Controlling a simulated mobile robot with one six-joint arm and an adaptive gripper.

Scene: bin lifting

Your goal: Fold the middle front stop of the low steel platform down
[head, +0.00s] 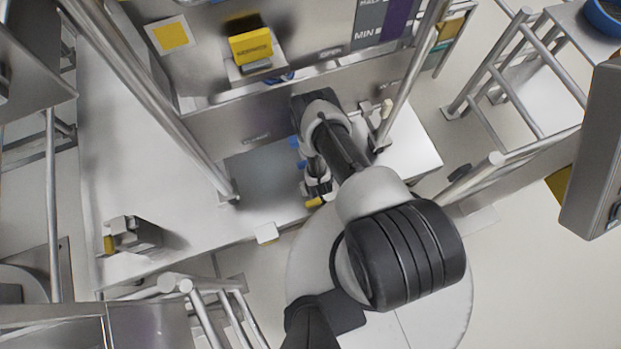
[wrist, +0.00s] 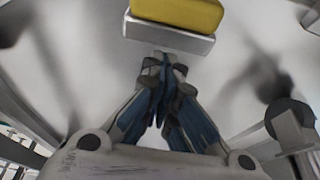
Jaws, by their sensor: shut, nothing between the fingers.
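The low steel platform (head: 180,215) runs across the left and middle of the head view. A yellow piece (head: 314,202) at its front edge, just below my gripper (head: 318,187), looks like the middle front stop; my arm hides most of it. In the wrist view a yellow-topped grey block (wrist: 172,38) stands upright just beyond the fingertips. My gripper (wrist: 163,65) is shut and empty, its tips close to the block's grey face. I cannot tell whether they touch.
A grey block with a yellow side (head: 135,235) stands at the platform's left end. A small white tab (head: 267,233) sits on the front edge. Slanted steel posts (head: 160,110) rise from the platform. Steel railings (head: 520,60) stand at the right.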

